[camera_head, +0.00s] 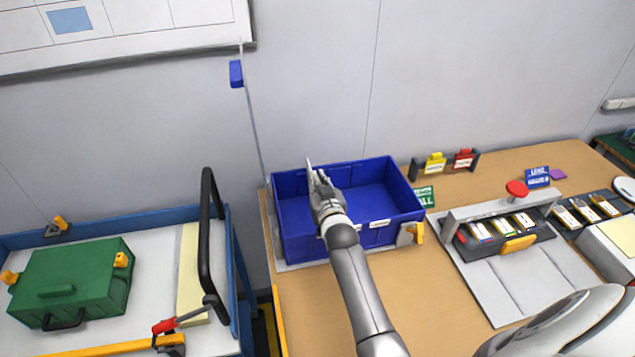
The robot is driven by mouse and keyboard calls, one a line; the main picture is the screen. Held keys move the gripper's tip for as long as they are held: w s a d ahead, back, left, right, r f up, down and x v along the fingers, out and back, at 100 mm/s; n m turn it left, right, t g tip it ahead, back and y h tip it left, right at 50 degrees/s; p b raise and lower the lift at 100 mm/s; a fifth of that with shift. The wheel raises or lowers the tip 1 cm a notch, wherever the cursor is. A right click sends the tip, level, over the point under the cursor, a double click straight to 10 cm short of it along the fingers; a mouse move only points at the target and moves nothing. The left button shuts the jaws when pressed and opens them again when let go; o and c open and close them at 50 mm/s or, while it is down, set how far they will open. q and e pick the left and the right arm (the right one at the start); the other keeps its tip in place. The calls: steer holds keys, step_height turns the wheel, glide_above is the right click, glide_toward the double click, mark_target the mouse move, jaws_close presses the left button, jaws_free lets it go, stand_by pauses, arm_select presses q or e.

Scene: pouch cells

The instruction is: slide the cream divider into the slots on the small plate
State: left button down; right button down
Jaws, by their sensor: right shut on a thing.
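My right gripper (320,185) is over the blue bin (300,235), with its arm coming up from the bottom of the picture. Its fingers are closed on a thin, pale, upright piece (309,166). This looks like the cream divider seen nearly edge-on, but it is too small and too hidden by the fingers to be sure. I cannot pick out the small plate with slots. My left gripper is not in view.
A green case (72,283) and a pale yellow strip (190,275) lie on a blue-framed cart at left, with a black handle (206,235). At right stand a grey fixture (500,215) with a red knob and small coloured holders (445,165). The tabletop (390,285) before the bin is partly clear.

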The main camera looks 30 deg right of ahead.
steer(key=shift+f, duration=0.1)
steer(key=c, duration=1.4)
jaws_free()
steer(key=shift+s, duration=0.1)
steer(key=shift+f, duration=0.1)
